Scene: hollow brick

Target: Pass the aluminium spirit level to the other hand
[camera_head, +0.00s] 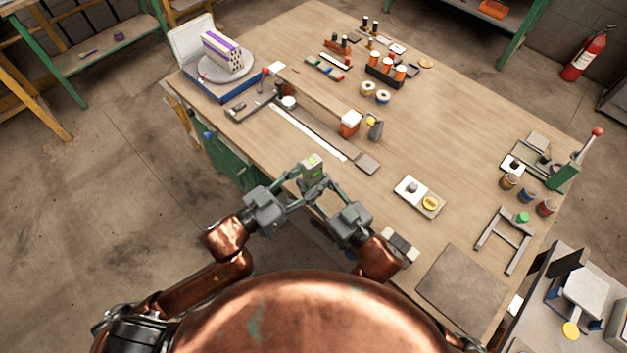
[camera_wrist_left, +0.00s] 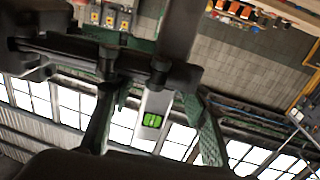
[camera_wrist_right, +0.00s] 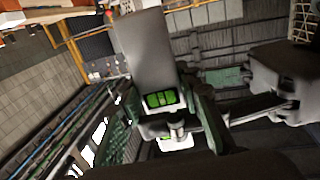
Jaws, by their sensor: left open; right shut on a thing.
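My left gripper (camera_head: 298,180) is open at the level from the left. In the left wrist view the level (camera_wrist_left: 157,102) passes between its spread fingers (camera_wrist_left: 155,125). Whether those fingers touch it I cannot tell. The grippers are very close together.
The wooden bench (camera_head: 450,120) lies beyond the grippers. A long grey bar (camera_head: 325,140) and a grey pad (camera_head: 368,163) lie near its front edge. The bench's middle right is clear.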

